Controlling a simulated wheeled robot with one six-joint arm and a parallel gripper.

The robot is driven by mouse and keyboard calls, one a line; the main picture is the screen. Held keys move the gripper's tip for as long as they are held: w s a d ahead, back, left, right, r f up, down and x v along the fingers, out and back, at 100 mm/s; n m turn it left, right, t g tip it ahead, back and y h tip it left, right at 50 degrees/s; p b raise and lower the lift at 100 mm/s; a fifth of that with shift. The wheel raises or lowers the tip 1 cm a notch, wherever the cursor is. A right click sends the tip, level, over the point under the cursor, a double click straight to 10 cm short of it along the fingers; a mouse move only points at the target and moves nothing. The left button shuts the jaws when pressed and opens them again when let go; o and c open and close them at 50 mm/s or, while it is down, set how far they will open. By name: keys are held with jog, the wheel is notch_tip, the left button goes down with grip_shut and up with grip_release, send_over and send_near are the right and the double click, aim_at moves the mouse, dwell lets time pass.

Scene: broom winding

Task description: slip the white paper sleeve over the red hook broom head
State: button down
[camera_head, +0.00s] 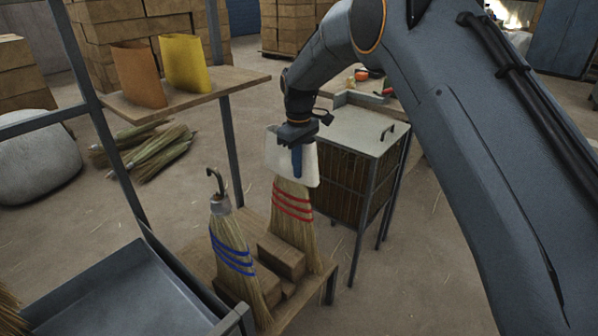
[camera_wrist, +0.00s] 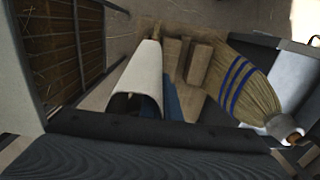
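The white paper sleeve (camera_head: 306,166) is upright at the top of the red-banded broom (camera_head: 292,212). Straw and red bands show below its lower edge. The broom's hook and neck are hidden behind the sleeve and my gripper. My gripper (camera_head: 297,160) is at the sleeve's upper part, with a blue finger against its near face, and looks shut on the sleeve wall. In the wrist view the sleeve (camera_wrist: 144,72) shows its open, dark end toward the camera, with the blue finger (camera_wrist: 173,98) beside it. How far the broom top reaches inside is unclear.
A blue-banded broom (camera_head: 232,248) with a bare hook stands left on the same wooden stand, beside wooden blocks (camera_head: 282,256). Orange (camera_head: 138,75) and yellow (camera_head: 184,63) sleeves stand on a shelf at upper left. A grey tray (camera_head: 130,290) is front left; a cabinet (camera_head: 366,135) stands behind right.

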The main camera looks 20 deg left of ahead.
notch_tip(320, 180, up, 20)
jog(key=p, duration=0.9)
dwell(1.2)
